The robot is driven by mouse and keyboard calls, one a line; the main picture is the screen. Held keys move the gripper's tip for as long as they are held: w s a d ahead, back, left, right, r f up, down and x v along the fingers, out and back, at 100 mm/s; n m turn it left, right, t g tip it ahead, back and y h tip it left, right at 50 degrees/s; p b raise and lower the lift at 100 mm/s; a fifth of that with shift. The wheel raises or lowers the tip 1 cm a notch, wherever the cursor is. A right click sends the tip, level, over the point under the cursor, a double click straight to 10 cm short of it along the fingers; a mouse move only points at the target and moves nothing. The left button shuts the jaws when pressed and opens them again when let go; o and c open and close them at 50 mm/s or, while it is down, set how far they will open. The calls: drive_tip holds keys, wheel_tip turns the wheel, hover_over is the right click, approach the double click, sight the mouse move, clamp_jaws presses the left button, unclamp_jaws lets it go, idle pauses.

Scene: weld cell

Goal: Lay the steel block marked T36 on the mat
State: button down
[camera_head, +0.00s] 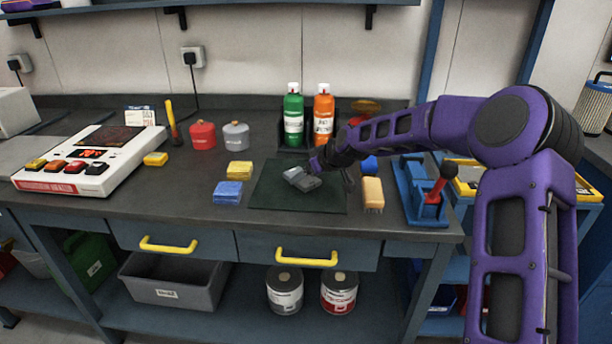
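The dark green mat (270,198) lies flat on the bench near its front edge. A grey, steel-looking block (301,179) is on or just above the middle of the mat, set at an angle. I cannot read any T36 mark on it, and I cannot tell whether it rests on the mat. My gripper (318,167) is at the end of the purple arm, reaching in from the right, right at the block. The fingers are small and dark, so their opening and any hold on the block cannot be made out.
Yellow and blue blocks (228,193) stand left of the mat. A tan-handled brush (372,193) and a blue fixture with a red lever (432,193) are to the right. Green (293,122) and orange (323,122) bottles stand behind. A white control console (93,160) is far left.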

unclamp_jaws()
drive_tip(key=shift+f, duration=0.15)
drive_tip(key=shift+r, duration=0.25)
drive_tip(key=p+v, duration=0.1)
drive_tip(key=v, duration=1.1)
